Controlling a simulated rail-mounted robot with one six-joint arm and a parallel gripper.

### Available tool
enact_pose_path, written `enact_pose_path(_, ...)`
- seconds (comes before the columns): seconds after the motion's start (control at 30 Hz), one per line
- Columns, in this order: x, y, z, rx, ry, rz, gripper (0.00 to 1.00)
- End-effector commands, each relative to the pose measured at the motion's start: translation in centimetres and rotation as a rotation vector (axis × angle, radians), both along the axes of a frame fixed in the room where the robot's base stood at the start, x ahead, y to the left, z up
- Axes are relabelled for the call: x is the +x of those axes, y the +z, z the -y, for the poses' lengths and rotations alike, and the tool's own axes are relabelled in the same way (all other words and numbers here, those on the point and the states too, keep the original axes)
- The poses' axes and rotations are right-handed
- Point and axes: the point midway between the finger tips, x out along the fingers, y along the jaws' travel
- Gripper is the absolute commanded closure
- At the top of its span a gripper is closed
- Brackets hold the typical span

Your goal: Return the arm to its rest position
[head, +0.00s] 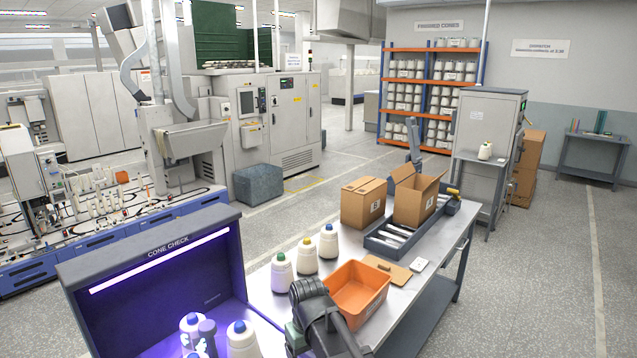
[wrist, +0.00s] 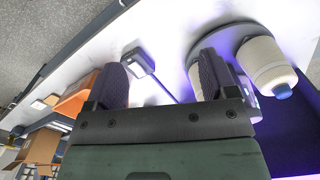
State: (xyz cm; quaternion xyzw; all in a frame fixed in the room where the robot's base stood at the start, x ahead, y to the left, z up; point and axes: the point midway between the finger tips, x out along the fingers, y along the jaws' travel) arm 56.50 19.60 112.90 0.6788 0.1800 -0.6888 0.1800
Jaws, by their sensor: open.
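My gripper (wrist: 162,78) is open in the wrist view, its two dark ribbed fingers apart with nothing held between them. Pale table surface and a small grey device (wrist: 138,60) with a cable show beyond the gap. A white cone with a blue tip (wrist: 268,68) is just right of the right finger. Another pale cone is partly hidden behind that finger. In the head view, a dark part of my arm shows at the bottom centre, in front of the orange bin (head: 345,285); I cannot make out the fingertips there.
The purple-lit cone check booth (head: 160,265) stands left of my arm, with cones inside, one with a blue tip (head: 241,338). Several capped cones (head: 307,257) stand behind on the table (head: 425,270). Cartons (head: 363,203) are farther back. Open floor lies to the right.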

Motion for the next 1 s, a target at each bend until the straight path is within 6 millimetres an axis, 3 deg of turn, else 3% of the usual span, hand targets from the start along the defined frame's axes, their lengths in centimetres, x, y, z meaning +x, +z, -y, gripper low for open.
enact_pose_path(0.03,-3.6,-3.0,4.8,0.0,-0.133,0.004,0.21)
enact_pose_path(0.1,-6.8,-4.9,9.9,0.001,-0.291,0.01,0.21)
enact_pose_path(0.2,-10.2,-7.1,15.3,0.001,-0.412,0.013,0.21)
enact_pose_path(0.3,-11.1,-8.4,18.6,0.0,-0.49,0.013,0.21)
enact_pose_path(0.43,-10.7,-8.4,19.9,0.0,-0.522,0.013,0.21)
enact_pose_path(1.0,-10.6,-8.1,19.8,-0.001,-0.516,0.012,0.21)
